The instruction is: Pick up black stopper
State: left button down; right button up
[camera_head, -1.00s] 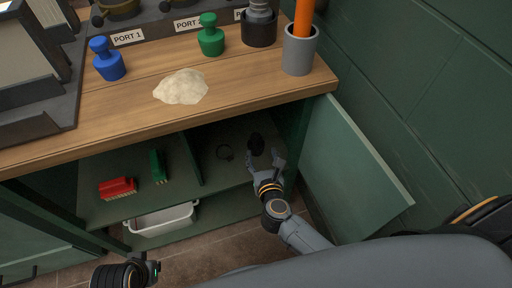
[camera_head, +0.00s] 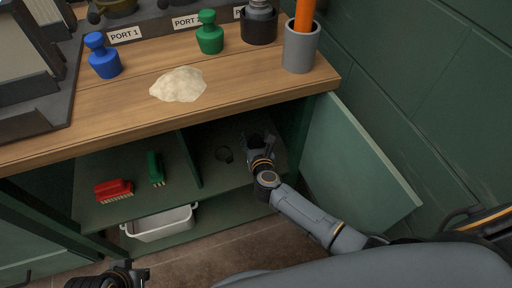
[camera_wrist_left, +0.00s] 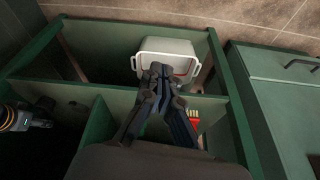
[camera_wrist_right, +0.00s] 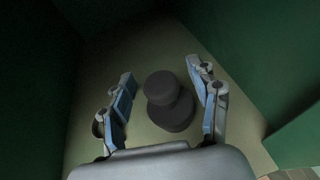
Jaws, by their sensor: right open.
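The black stopper (camera_wrist_right: 172,108) stands on the shelf inside the right cabinet compartment. In the right wrist view it sits between the two spread fingers of my right gripper (camera_wrist_right: 161,78), with visible gaps on both sides. In the head view my right gripper (camera_head: 258,142) reaches into that compartment and mostly hides the stopper. My left gripper (camera_wrist_left: 160,72) looks shut and empty, its fingertips together in front of the cabinet. In the head view its arm end shows at the bottom left.
A black ring (camera_head: 224,154) lies on the shelf left of my right gripper. A divider (camera_head: 191,160) separates it from the red brush (camera_head: 113,190) and green brush (camera_head: 155,168). The open door (camera_head: 358,165) stands right of my arm. The worktop (camera_head: 130,105) overhangs the shelf. A white bin (camera_head: 160,224) sits below.

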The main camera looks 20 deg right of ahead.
grip_shut()
jog(key=shift+r, duration=0.1)
